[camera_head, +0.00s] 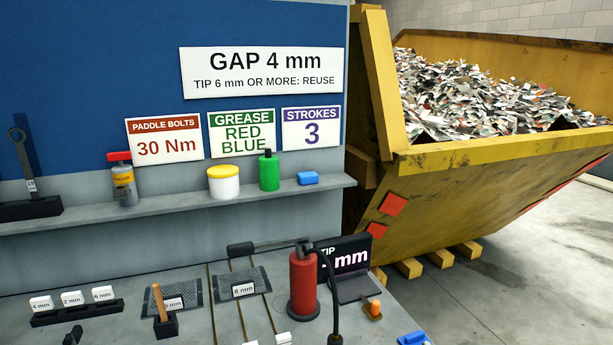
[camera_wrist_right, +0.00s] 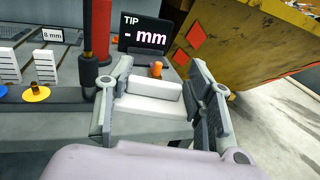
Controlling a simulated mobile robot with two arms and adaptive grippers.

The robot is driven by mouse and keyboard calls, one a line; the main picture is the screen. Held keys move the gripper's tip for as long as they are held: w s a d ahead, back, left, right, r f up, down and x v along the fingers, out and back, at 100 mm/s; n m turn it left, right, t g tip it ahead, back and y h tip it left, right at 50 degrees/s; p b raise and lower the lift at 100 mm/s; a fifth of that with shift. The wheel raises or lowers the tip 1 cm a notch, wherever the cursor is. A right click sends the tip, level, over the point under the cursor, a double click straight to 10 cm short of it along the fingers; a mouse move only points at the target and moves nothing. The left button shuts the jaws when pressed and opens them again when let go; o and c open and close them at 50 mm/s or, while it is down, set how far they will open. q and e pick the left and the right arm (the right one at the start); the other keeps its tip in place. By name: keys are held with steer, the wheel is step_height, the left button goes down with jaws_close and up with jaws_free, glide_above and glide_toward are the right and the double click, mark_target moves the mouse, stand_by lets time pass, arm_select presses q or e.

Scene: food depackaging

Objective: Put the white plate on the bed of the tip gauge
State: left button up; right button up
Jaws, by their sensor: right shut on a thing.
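The tip gauge (camera_head: 344,255) stands at the right end of the bench, with a black display reading "TIP" and "mm". Its flat dark bed (camera_head: 354,288) lies in front of the display and looks bare. The display also shows in the right wrist view (camera_wrist_right: 146,33), reading "- mm". My right gripper (camera_wrist_right: 160,95) is shut on a white block-like piece, which I take to be the white plate (camera_wrist_right: 150,106). It is held in front of the gauge; whether it touches anything below is unclear. My right gripper is outside the head view. My left gripper is not in view.
A red cylinder (camera_head: 304,285) with a black hose stands left of the gauge. An orange knob (camera_head: 374,309) stands right of the bed. Grey mesh panels (camera_head: 243,287) and a tag rack (camera_head: 76,314) lie further left. A yellow skip (camera_head: 470,180) stands beyond the bench.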

steer(key=shift+s+d+f+m+h, duration=0.2)
steer(key=shift+s+d+f+h, duration=0.1)
steer(key=shift+s+d, duration=0.15)
steer(key=shift+s+d+f+m+h, duration=0.2)
steer(key=shift+s+d+h, duration=0.1)
steer(key=shift+s+d, duration=0.1)
steer(key=w+a+r+n+y+p, duration=0.1)
steer(key=w+a+r+n+y, duration=0.2)
steer(key=w+a+r+y, duration=0.3)
steer(key=w+d+r+n+g+p, duration=0.1)
steer(key=w+d+r, duration=0.2)
steer(key=w, duration=0.5)
steer(key=shift+w+d+r, duration=0.15)
steer(key=shift+w+r, duration=0.1)
step_height(320, 180, down, 15)
steer(key=b, duration=0.2)
steer(key=shift+f+b, duration=0.1)
steer(key=shift+b, duration=0.3)
step_height(320, 180, down, 4)
steer(key=shift+r+b, duration=0.15)
steer(key=shift+b, duration=0.5)
steer(key=shift+f, duration=0.35)
steer(key=shift+f, duration=0.1)
